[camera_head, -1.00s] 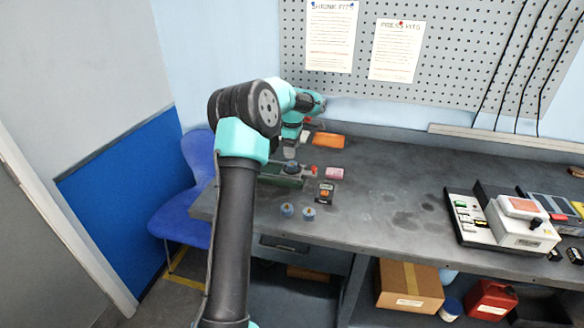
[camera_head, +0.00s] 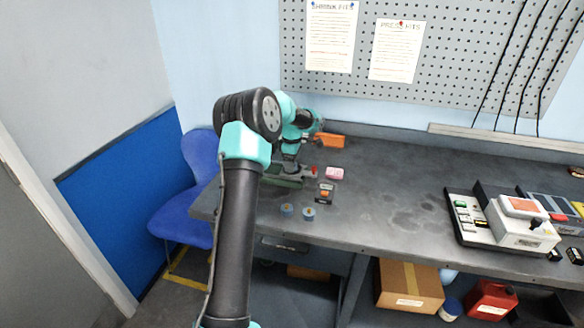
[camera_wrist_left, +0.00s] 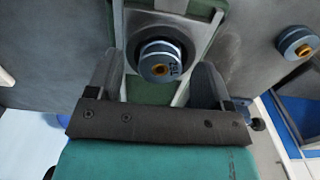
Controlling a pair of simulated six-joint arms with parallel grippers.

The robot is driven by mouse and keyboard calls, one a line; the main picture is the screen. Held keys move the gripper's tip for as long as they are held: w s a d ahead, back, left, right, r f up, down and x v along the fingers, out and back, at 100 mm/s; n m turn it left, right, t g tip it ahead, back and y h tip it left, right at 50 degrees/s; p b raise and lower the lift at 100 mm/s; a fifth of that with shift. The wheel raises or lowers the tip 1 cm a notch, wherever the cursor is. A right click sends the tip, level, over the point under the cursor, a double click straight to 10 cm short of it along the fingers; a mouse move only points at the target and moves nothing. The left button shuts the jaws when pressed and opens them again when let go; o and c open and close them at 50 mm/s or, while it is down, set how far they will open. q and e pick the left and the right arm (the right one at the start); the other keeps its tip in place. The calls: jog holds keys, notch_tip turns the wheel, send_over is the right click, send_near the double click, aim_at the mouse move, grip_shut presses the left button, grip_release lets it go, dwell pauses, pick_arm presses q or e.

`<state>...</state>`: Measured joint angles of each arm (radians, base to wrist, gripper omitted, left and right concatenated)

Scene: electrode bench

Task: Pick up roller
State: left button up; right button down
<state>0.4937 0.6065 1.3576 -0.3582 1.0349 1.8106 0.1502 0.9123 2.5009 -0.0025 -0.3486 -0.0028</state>
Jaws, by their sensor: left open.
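A blue-grey roller (camera_wrist_left: 160,64) with a brass centre and dark lettering sits in a dark round seat on a green fixture in the left wrist view. The green fixture (camera_head: 286,182) stands near the bench's left end. My left gripper (camera_head: 290,165) is over the fixture, partly hidden by its own arm. In the left wrist view the gripper (camera_wrist_left: 160,85) is open, with one finger on each side of the roller. I cannot tell whether the fingers touch it. A similar roller (camera_wrist_left: 298,42) stands to the right there. My right gripper is not in view.
Two blue rollers stand on the bench front, one left (camera_head: 287,210) and one right (camera_head: 308,214). A small black-and-orange device (camera_head: 326,192), a pink item (camera_head: 335,173) and an orange item (camera_head: 331,141) lie nearby. The bench middle (camera_head: 400,190) is clear.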

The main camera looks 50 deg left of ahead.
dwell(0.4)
pick_arm(q)
jog(key=c, duration=1.1)
jog(key=shift+c, duration=0.2)
jog(key=shift+r, duration=0.1)
jog(key=shift+r, duration=1.35)
jog(key=shift+s+d+r, duration=0.3)
jog(key=shift+r, duration=0.1)
jog(key=s+d+r, duration=0.1)
jog(key=s+d, duration=0.9)
jog(key=d, duration=0.1)
jog(key=shift+d+r, duration=0.15)
jog(key=shift+d, duration=0.05)
